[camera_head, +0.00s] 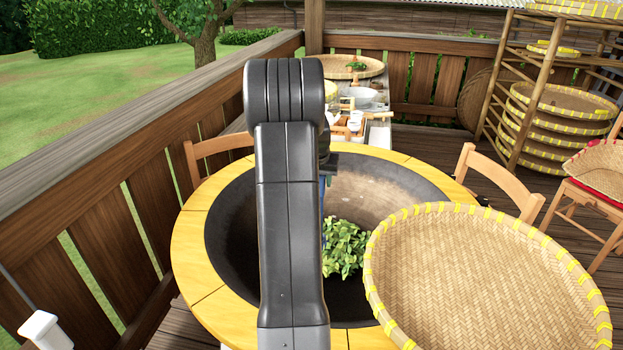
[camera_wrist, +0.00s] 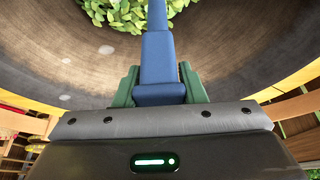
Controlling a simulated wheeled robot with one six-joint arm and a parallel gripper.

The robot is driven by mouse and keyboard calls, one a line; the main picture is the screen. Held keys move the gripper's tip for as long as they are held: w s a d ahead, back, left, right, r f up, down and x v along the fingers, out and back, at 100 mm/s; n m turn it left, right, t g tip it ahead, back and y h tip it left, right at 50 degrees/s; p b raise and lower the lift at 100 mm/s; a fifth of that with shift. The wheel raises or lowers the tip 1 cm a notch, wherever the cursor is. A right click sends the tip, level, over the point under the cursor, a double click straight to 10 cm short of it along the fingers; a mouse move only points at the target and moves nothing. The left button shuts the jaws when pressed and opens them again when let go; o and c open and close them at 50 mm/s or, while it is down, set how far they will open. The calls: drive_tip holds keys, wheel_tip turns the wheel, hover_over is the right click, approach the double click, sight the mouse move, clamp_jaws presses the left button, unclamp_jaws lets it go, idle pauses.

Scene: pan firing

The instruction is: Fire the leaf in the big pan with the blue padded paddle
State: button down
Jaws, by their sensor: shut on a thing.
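The big pan (camera_head: 380,190) is a dark, wide bowl set in a round yellow rim. My gripper (camera_wrist: 158,82) has green fingers shut on the blue handle of the paddle (camera_wrist: 158,55). The handle runs from the fingers toward the leaf. The padded end is not clearly visible, so contact with the leaf cannot be told. In the head view, my arm hides most of the paddle.
A large round woven tray (camera_head: 480,275) with yellow binding overlaps the pan's right front in view. Wooden chairs (camera_head: 500,180) stand beside the pan. A rack of trays (camera_head: 560,105) is at the back right. A wooden railing (camera_head: 100,200) runs along the left.

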drive_tip(key=s+d+p, duration=0.2)
drive_tip(key=d, duration=1.2)
drive_tip(key=s+a+b, duration=0.3)
drive_tip(key=s+a, duration=0.2)
drive_tip(key=w+a+b, duration=0.1)
drive_tip(key=a+b, duration=0.1)
drive_tip(key=a, duration=0.9)
wheel_tip(320, 180, up, 22)
drive_tip(key=p, duration=1.6)
drive_tip(key=shift+w, duration=0.1)
drive_tip(key=shift+f, duration=0.1)
